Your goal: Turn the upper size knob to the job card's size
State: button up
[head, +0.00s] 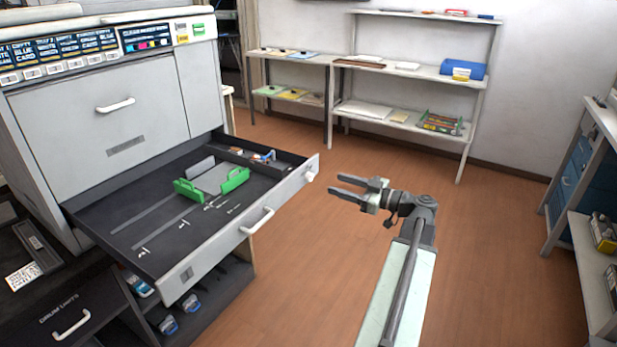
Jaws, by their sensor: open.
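An open paper drawer (283,198) sticks out from the grey printer, with a white handle on its front. A small white knob (311,176) sits at the right end of that front; its setting is too small to read. My gripper (335,185) is open and empty, a little right of the knob and apart from it, fingers pointing left towards the drawer. Small cards (183,32) stand on the printer's top panel; I cannot tell whether one is the job card. Inside the drawer are green guides (236,180) with a grey plate between them.
A lower drum-units drawer (60,313) and a shelf with bottles (168,325) lie below the open drawer. Shelves (420,72) stand along the back wall, and a blue-drawered cabinet (572,172) at right. The wooden floor (310,260) around my arm is clear.

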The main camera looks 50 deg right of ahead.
aim_at(312, 177)
jog(key=x, duration=0.8)
jog(key=shift+w+a, duration=0.1)
jog(key=shift+a, duration=0.15)
grip_shut()
